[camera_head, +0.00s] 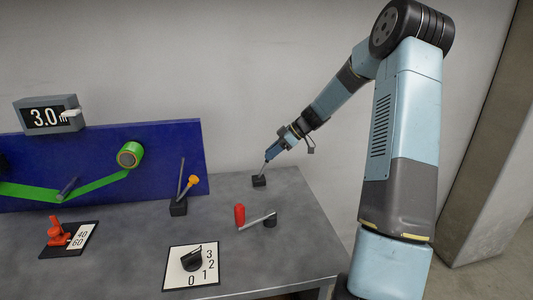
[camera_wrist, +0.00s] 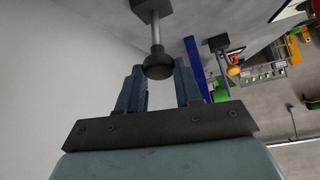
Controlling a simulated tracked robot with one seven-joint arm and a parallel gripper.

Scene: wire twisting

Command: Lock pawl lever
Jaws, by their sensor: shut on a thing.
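A small lever with a thin grey stem stands on a black base (camera_head: 259,181) near the back right of the table. In the wrist view its stem (camera_wrist: 157,35) ends in a round black knob (camera_wrist: 158,67). My gripper (camera_head: 268,157) reaches down to this lever from the upper right. In the wrist view my gripper (camera_wrist: 158,78) has its two blue fingers on either side of the knob, shut on it. The knob is mostly hidden in the head view. A second lever with a yellow-orange knob (camera_head: 194,180) stands to the left on its own black base (camera_head: 178,208).
A crank with a red handle (camera_head: 239,214) lies in front of my gripper. A black dial (camera_head: 192,260) on a numbered plate, a red lever (camera_head: 58,234), a blue panel (camera_head: 100,145) with green band and a "3.0 m" display (camera_head: 48,116) stand left. A wall is behind.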

